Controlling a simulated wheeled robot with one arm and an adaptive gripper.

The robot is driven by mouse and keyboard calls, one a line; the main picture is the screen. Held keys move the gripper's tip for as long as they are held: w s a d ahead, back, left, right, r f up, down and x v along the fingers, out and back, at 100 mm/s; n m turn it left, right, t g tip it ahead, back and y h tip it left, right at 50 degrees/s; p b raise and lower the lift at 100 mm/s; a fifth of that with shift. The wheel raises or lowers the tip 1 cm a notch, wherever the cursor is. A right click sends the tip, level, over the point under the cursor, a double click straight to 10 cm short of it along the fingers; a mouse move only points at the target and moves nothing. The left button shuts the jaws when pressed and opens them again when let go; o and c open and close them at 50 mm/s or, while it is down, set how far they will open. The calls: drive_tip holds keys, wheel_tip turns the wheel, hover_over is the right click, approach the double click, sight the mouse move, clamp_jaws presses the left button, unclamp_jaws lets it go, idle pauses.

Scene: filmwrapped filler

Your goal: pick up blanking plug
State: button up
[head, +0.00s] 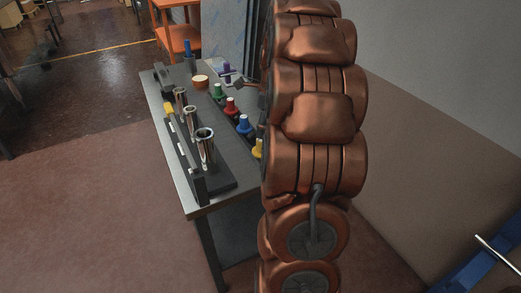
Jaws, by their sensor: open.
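Several coloured plug-like pieces stand in a row along the right part of the table: purple (228,67), green (218,91), red (231,106), blue (244,124) and yellow (258,149). I cannot tell which is the blanking plug. The yellow one is partly hidden by my copper arm. My gripper (237,79) shows only as a small part at the arm's left edge, near the purple piece. It is open; whether it touches that piece is unclear.
The grey table (222,188) also holds a rack with shiny metal cylinders (205,148), a small tan bowl (200,81) and a blue upright piece (187,48) in a grey base. An orange shelf (178,32) stands behind. The floor left of the table is clear.

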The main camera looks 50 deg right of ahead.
sight(261, 145)
drive_tip(key=shift+w+a+f, duration=0.1)
drive_tip(key=shift+w+f, duration=0.05)
drive_tip(key=shift+f, duration=1.1)
drive_tip(key=shift+w+a+f, duration=0.1)
drive_tip(key=shift+w+f, duration=0.1)
drive_tip(key=shift+f, duration=1.05)
drive_tip(key=shift+w+a+f, duration=0.1)
drive_tip(key=shift+w+f, duration=0.05)
drive_tip(key=shift+f, duration=1.1)
drive_tip(key=shift+c, duration=0.2)
clamp_jaws()
